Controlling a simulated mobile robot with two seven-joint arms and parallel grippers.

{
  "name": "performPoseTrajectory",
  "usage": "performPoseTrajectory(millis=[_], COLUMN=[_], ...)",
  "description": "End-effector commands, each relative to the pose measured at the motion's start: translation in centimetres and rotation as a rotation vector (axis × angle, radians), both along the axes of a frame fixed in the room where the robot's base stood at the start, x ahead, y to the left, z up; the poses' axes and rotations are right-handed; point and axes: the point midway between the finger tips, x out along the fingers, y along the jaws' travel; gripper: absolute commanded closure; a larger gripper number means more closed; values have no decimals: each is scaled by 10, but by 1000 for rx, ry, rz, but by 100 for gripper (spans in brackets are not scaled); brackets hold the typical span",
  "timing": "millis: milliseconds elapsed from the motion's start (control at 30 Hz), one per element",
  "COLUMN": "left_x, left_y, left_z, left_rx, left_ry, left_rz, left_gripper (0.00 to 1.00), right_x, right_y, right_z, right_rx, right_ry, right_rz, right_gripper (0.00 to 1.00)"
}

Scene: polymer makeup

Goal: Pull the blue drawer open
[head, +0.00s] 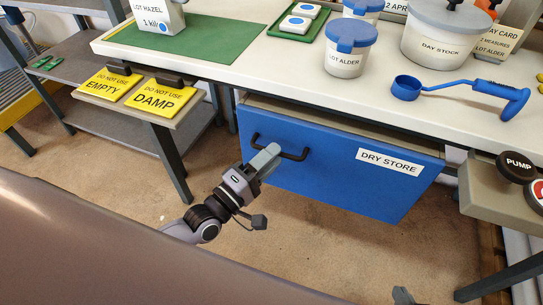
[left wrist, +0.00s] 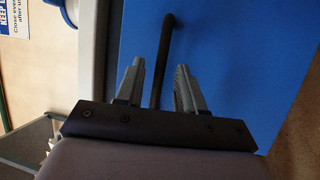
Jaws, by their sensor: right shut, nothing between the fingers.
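The blue drawer (head: 330,185), labelled DRY STORE, is under the white worktop. A tan strip shows above its front; I cannot tell whether it is slightly out. Its black bar handle (head: 294,156) is on the left half of the front. My left gripper (head: 268,158) is at the handle's left part. In the left wrist view, the fingers (left wrist: 160,66) are apart, with the handle (left wrist: 166,45) between them and a gap on each side. Part of my right gripper (head: 402,296) shows at the bottom edge, shut and empty.
A shelf with yellow DO NOT USE signs (head: 158,98) juts out left of the drawer. A ledge with a black PUMP knob (head: 517,167) is at the right. Tubs, a pot and a blue scoop (head: 450,88) stand on the worktop. The floor before the drawer is clear.

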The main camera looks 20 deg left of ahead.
Motion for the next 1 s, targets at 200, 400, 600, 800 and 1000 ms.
performPoseTrajectory(millis=[200,400,600,800,1000], left_x=[7,7,7,6,0], left_y=[-3,-3,-3,-3,-3], left_z=[1,1,1,1,2], left_rx=[1,1,1,1,2], left_ry=[0,0,0,0,1], left_rz=[0,0,0,0,-1], left_gripper=[62,72,100,100,100], right_x=[1,3,5,5,6], right_y=[0,1,1,1,1], right_z=[0,1,2,3,6], right_rx=[2,4,6,6,5], right_ry=[-2,-7,-11,-11,-13], right_rz=[-3,-5,-6,-6,-6], right_gripper=[100,100,100,100,100])
